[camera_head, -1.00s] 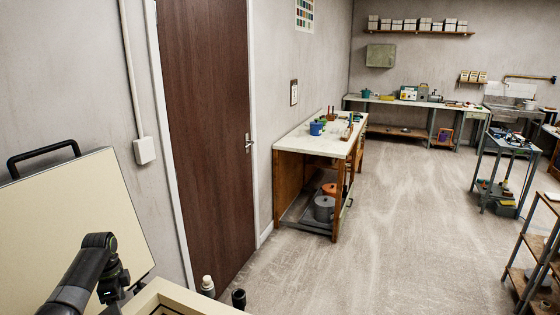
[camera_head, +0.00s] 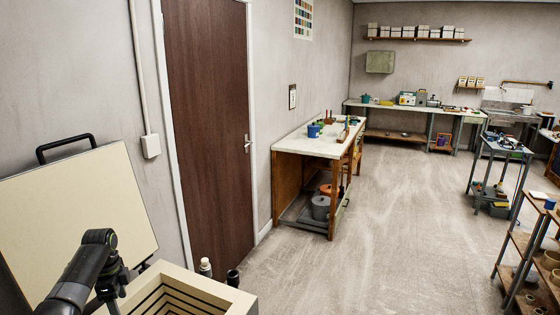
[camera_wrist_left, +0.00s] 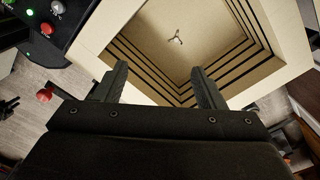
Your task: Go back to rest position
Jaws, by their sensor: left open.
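My left arm (camera_head: 80,275) comes in from the lower left in the head view, beside a cream box-shaped kiln (camera_head: 236,297) with a dark-striped, stepped inside. Its cream lid (camera_head: 75,210) stands open behind my arm. In the left wrist view my left gripper (camera_wrist_left: 159,70) is open, its two dark fingers apart with nothing between them. It is over the kiln's opening (camera_wrist_left: 287,80). A small pale item (camera_wrist_left: 176,40) shows on the kiln's inner floor. My right gripper is not in view.
A wooden workbench (camera_head: 310,148) with blue cups stands past the brown door (camera_head: 207,120). A shelf rack (camera_head: 520,265) stands at right. The middle floor (camera_head: 400,220) is clear. A control box (camera_wrist_left: 45,28) with buttons shows in the wrist view.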

